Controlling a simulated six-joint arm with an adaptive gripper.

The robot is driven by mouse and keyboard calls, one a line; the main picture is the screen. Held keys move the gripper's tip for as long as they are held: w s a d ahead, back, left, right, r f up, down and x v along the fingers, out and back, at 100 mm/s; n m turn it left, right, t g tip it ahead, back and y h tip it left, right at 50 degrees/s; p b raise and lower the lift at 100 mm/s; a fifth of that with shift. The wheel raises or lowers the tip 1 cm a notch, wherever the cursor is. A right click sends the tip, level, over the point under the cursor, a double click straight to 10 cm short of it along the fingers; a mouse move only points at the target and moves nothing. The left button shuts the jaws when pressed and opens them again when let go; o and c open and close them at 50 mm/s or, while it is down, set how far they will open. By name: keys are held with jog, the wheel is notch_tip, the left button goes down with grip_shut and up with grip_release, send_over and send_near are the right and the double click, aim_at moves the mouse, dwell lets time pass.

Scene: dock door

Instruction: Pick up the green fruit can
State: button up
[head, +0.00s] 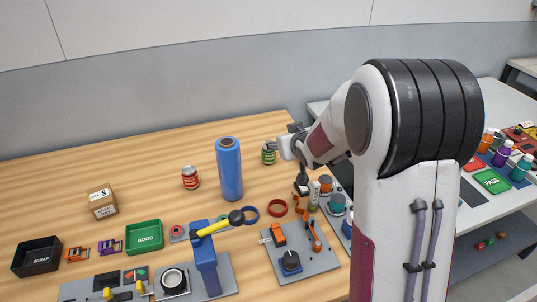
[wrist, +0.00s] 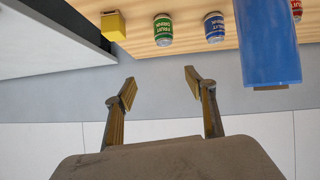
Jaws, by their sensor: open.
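The green fruit can (head: 269,154) stands upright on the wooden table, just left of my wrist in the head view. In the wrist view, where the table appears at the top, the green can (wrist: 163,30) lies ahead of my gripper (wrist: 159,82), roughly in line with the gap between the fingers. The fingers are spread and empty, apart from the can. In the head view my arm partly hides the gripper, and its fingers are hard to make out.
A blue can (wrist: 214,27) stands beside the green one, with a yellow block (wrist: 113,26) on its other side. A tall blue roll (head: 229,168) and a red can (head: 190,178) stand left of the green can. Fixtures and bins crowd the table's front.

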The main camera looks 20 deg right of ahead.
jog(key=t+y, duration=0.2)
send_near(272, 152)
jog(key=shift+n, duration=0.3)
jog(key=w, duration=0.4)
jog(key=shift+w+d+f, duration=0.1)
jog(key=shift+d+f, duration=0.05)
jog(key=shift+f, duration=0.15)
jog(key=shift+w+f, duration=0.2)
jog(key=shift+f, duration=0.4)
jog(key=shift+w, duration=0.15)
jog(key=shift+x, duration=1.15)
jog(key=shift+f, duration=0.15)
jog(key=shift+a+x, duration=0.2)
jog(key=shift+x, duration=1.1)
jog(key=shift+a+x, duration=0.25)
jog(key=shift+x, duration=1)
jog(key=c, duration=1.3)
